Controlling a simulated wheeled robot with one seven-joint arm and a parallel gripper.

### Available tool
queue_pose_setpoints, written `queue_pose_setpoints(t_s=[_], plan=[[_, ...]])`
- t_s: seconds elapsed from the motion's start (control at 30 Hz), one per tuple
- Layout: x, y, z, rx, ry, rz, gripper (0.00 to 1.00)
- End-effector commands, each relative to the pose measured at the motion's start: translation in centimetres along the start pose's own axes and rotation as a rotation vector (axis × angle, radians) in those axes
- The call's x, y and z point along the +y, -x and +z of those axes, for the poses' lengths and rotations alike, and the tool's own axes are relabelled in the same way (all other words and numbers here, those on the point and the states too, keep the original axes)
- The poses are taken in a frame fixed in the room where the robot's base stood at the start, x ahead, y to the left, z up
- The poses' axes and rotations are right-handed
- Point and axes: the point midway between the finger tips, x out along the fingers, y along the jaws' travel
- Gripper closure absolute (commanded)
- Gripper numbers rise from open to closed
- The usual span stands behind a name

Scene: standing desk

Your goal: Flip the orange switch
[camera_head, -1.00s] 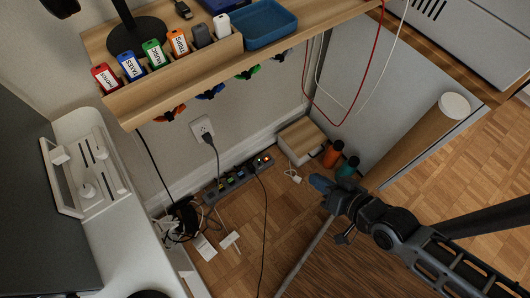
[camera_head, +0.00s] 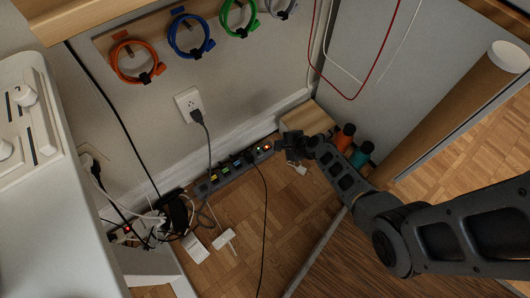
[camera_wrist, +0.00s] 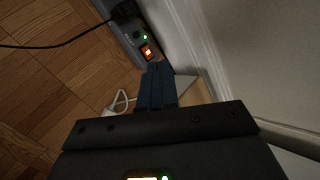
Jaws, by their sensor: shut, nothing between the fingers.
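The orange switch (camera_wrist: 147,52) glows at the end of a grey power strip (camera_wrist: 125,30) in the wrist view, with a small green light beside it. In the head view the strip (camera_head: 225,172) lies on the floor along the wall, and the lit switch (camera_head: 267,147) is at its right end. My gripper (camera_wrist: 157,68) is shut and empty. Its fingertips are just short of the switch in the wrist view; whether they touch it I cannot tell. In the head view my gripper (camera_head: 290,143) is just right of the strip's end.
A wooden-topped box (camera_head: 300,120) stands behind my gripper. Orange (camera_head: 345,135) and teal (camera_head: 362,152) bottles stand to its right. A black plug (camera_wrist: 125,10) and its cable sit on the strip. A white cable (camera_wrist: 118,102) lies on the floor.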

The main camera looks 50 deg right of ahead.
Motion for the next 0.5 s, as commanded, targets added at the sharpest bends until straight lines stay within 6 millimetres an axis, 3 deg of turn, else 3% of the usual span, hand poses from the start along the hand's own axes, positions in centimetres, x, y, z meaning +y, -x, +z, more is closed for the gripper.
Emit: queue_pose_setpoints(t_s=[0.03,0.2,0.5], plan=[[-0.5,-2.2,-0.5,-0.017,-0.070,-0.001,1.00],[-2.5,-5.6,-0.7,-0.074,-0.261,0.005,1.00],[-4.3,-7.3,-0.6,-0.117,-0.386,0.008,1.00]])
